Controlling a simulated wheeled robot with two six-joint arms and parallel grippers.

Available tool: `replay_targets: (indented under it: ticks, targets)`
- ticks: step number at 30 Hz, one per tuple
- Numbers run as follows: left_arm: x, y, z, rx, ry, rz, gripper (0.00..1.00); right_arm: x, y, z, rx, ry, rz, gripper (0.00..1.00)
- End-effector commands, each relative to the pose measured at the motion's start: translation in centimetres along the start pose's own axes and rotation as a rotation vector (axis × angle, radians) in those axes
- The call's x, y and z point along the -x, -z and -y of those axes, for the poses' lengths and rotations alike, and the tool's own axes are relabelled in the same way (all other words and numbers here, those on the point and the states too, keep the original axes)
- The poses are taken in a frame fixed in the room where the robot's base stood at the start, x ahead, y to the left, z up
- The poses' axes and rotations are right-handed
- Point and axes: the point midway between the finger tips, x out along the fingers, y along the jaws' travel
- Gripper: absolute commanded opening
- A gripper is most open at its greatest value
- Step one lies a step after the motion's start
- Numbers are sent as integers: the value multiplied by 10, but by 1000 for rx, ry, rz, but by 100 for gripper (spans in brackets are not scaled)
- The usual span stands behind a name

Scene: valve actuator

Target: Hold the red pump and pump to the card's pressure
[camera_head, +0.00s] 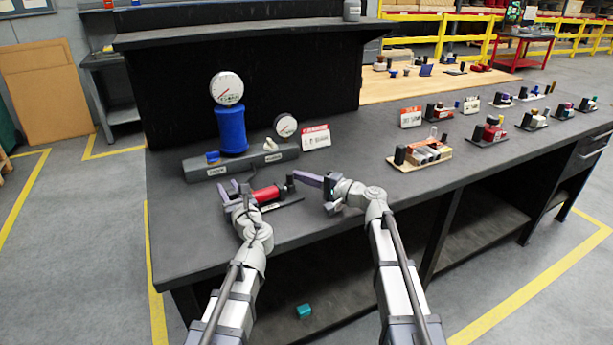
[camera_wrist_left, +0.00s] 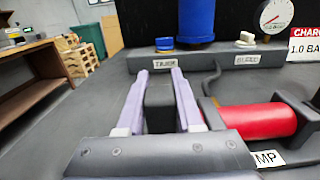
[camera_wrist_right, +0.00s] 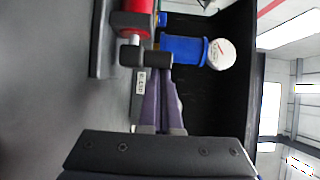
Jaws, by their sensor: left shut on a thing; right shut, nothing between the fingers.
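The red pump (camera_head: 265,194) lies on a dark base on the bench; it also shows in the left wrist view (camera_wrist_left: 256,121) and the right wrist view (camera_wrist_right: 132,22). My left gripper (camera_head: 232,198) is shut on the black block (camera_wrist_left: 160,105) beside the pump's left end. My right gripper (camera_head: 298,177) is shut and empty, its fingertips at the pump's black handle (camera_wrist_right: 146,57); whether they touch I cannot tell. The card (camera_wrist_left: 303,42) has a red top and reads 1.0 BA, cut off. The small gauge (camera_head: 286,125) has a red needle; its reading is too small to tell.
A grey manifold (camera_head: 245,162) with TRIM and BLEED labels stands behind the pump. It carries a blue cylinder (camera_head: 231,130) topped by a large gauge (camera_head: 226,88). A wooden tray of parts (camera_head: 424,153) and several small fixtures lie to the right. The bench front has free room.

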Motion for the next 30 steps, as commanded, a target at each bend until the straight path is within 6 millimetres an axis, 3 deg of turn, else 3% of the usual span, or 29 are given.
replay_targets:
  ticks: [5,12,21,30]
  targets:
    - [-1,0,3,0,5,0,0,0,0,0,0,0,7,0]
    - [0,0,2,0,4,0,0,8,42,0,0,0,0,0]
    - [0,0,2,0,3,0,0,75,38,0,0,0,-2,0]
    - [0,0,1,0,2,0,0,107,39,0,0,0,-1,0]
